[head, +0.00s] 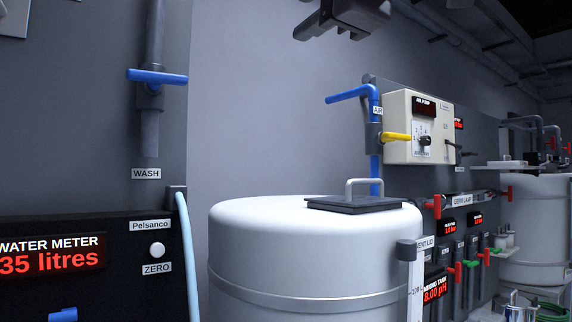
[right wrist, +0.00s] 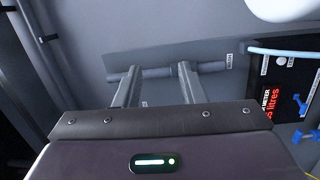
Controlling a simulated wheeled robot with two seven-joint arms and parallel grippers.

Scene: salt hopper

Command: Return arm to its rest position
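My right gripper (right wrist: 160,78) shows in the right wrist view with its two grey fingers spread apart and nothing between them. Beyond the fingers are the grey wall and the wash pipe (right wrist: 208,67); the fingers look apart from it, though depth is hard to judge. In the head view a dark part of what looks like my right gripper (head: 340,18) hangs at the top edge, cut off by the frame. It is high above the white tank (head: 290,245), in front of bare wall. My left gripper is in neither view.
At the left are the wash pipe's blue handle (head: 157,76) and the water meter (head: 50,255), reading 35 litres. The tank has a grey lid (head: 352,205) with a handle. The air pump box (head: 405,127) and blue air pipe are right. Open space lies above the tank.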

